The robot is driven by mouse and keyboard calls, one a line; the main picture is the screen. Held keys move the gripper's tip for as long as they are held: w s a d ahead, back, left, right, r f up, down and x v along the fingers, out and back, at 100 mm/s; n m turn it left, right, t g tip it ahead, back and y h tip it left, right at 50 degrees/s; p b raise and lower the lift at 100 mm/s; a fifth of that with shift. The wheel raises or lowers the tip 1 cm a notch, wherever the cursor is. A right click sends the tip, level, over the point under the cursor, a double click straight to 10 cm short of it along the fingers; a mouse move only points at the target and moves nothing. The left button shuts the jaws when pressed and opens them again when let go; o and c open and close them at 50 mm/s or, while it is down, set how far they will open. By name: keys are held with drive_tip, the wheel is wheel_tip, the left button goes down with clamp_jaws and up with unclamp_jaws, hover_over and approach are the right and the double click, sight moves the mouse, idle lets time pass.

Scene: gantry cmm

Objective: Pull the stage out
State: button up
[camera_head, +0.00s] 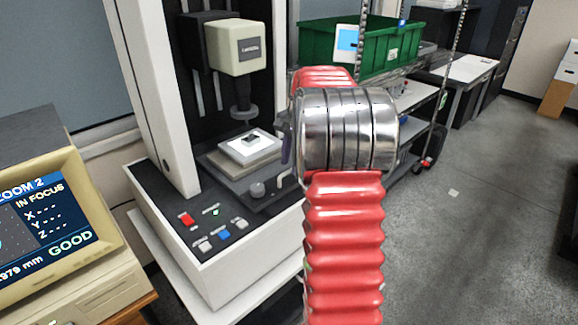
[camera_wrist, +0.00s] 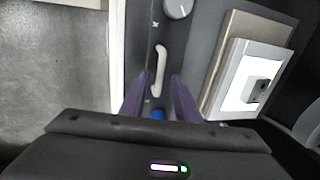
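The stage (camera_head: 215,160) is a grey plate on the measuring machine, bearing a lit white square with a small dark part on it. It also shows at the right in the wrist view (camera_wrist: 222,62). A pale handle (camera_head: 284,178) stands on the dark panel at the stage's near side; in the wrist view the handle (camera_wrist: 161,68) lies just beyond my fingertips. A grey knob (camera_head: 257,188) is beside it. My gripper (camera_wrist: 157,86) is open, its purple fingers apart, with nothing gripped. In the head view my arm hides most of it.
The optical head (camera_head: 236,47) hangs above the stage. A white column (camera_head: 160,95) stands left of it. Red and blue buttons (camera_head: 224,234) are on the front panel. A monitor (camera_head: 40,225) is at left. A green bin (camera_head: 385,45) sits on a rack behind my arm. The floor at right is open.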

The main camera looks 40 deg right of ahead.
drive_tip(key=shift+w+f, duration=0.15)
drive_tip(key=shift+f, duration=0.75)
clamp_jaws()
